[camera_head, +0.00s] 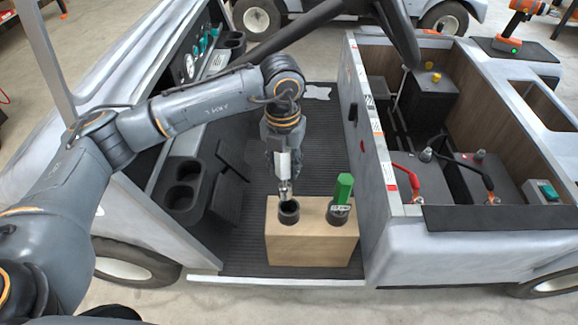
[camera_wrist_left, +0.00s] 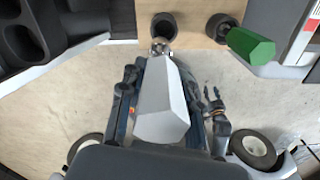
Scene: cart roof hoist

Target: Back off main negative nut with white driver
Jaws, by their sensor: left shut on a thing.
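My left gripper (camera_head: 283,150) is shut on the white driver (camera_head: 284,166) and holds it upright, its metal tip down at the left black socket (camera_head: 289,212) of the wooden block. I cannot tell whether the tip is inside the socket or just above it. In the left wrist view the white driver (camera_wrist_left: 164,105) lies between the gripper fingers (camera_wrist_left: 168,98). A green driver (camera_head: 343,189) stands in the block's right socket. Batteries with a black cable (camera_head: 476,172) and a red cable (camera_head: 407,174) sit in the compartment at right. The main negative nut is too small to single out.
The wooden block (camera_head: 312,251) stands on the cart's dark ribbed floor (camera_head: 318,130). The compartment's pale wall (camera_head: 382,150) rises right of the block. The steering wheel (camera_head: 398,35) hangs above. An orange drill (camera_head: 520,15) sits at the far right on a black mat.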

